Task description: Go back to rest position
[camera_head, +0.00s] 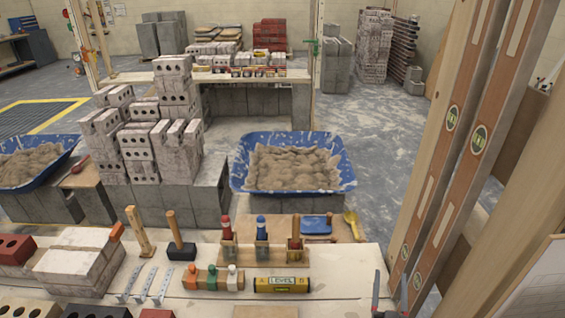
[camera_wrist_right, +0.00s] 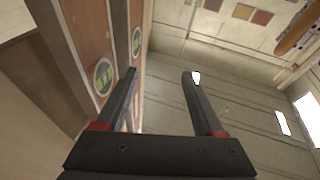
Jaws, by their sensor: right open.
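My right gripper (camera_head: 390,291) shows at the bottom right of the head view, over the front edge of the bench. Its two dark fingers stand apart with nothing between them. In the right wrist view the same gripper (camera_wrist_right: 160,77) is open and empty, with red bands at the finger bases. It points toward the wall and ceiling, close to the tall wooden levels. My left gripper does not show in either view.
Two long upright levels (camera_head: 440,150) stand just right of my right gripper. Blue mortar tubs (camera_head: 241,175) stand behind the bench. Grey floor beyond is partly free.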

